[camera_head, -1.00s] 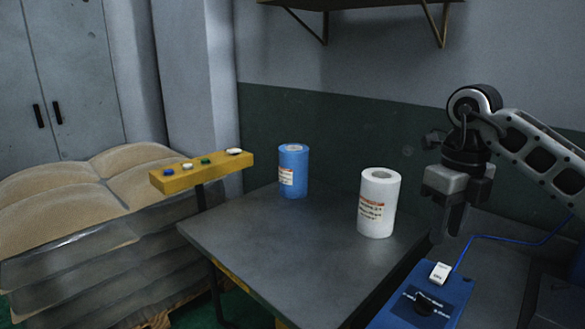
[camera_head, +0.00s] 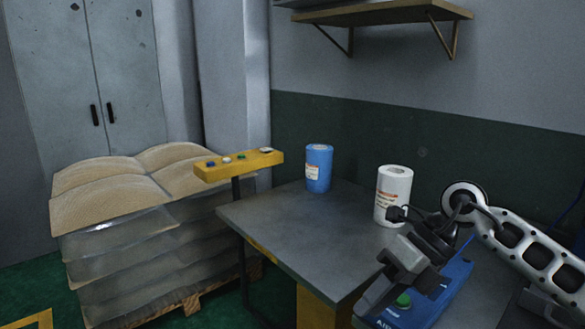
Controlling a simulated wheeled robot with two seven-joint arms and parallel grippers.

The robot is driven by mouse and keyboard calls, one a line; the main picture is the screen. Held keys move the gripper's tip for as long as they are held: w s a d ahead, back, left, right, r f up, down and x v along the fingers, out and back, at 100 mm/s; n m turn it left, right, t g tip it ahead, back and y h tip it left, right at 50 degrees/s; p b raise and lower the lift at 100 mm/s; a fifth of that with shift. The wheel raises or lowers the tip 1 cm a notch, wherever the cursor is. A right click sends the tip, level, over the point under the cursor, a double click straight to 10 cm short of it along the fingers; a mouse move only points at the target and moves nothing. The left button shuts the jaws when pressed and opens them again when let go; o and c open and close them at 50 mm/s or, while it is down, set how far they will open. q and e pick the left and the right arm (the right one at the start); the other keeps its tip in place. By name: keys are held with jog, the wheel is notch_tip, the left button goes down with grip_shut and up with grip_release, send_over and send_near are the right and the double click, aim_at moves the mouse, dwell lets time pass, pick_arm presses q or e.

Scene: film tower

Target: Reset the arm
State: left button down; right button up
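My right arm comes in from the right edge. Its gripper (camera_head: 382,290) points down and to the left, above the blue control box and near the front right edge of the grey table (camera_head: 290,232). The angle does not show whether its fingers are open or shut. No held thing shows in it. A white film roll (camera_head: 393,190) stands upright on the table, just behind and apart from the gripper. A blue film roll (camera_head: 318,170) stands upright further back. My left gripper is not in view.
A blue box (camera_head: 440,296) with a green button sits under my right gripper, partly hidden. A yellow button panel (camera_head: 238,165) stands on a post at the table's left. Stacked sacks (camera_head: 140,215) lie on a pallet at left. A wall shelf (camera_head: 385,14) hangs above.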

jog(key=s+a+r+m+y, duration=0.2)
jog(key=s+a+m+y, duration=0.3)
jog(key=a+y, duration=0.65)
jog(key=w+d+f+m+t+h, duration=0.1)
jog(key=d+f+m+t+h, duration=0.2)
jog(key=m+t, duration=0.7)
jog(key=w+d+f+m+t+h, duration=0.1)
jog(key=d+f+m+t+h, duration=0.15)
jog(key=m+t, duration=0.85)
jog(key=s+d+f+m+g+h, duration=0.3)
jog(key=s+f+m+g+h, duration=0.1)
jog(key=f, duration=0.6)
jog(key=s+d+f+m+g+h, duration=0.4)
jog(key=s+f+m+h, duration=0.2)
jog(key=s+f+m, duration=0.2)
notch_tip(320, 180, down, 2)
jog(key=shift+s+d+f+m+g, duration=0.15)
jog(key=shift+s+m+g, duration=0.15)
jog(key=shift+m, duration=0.8)
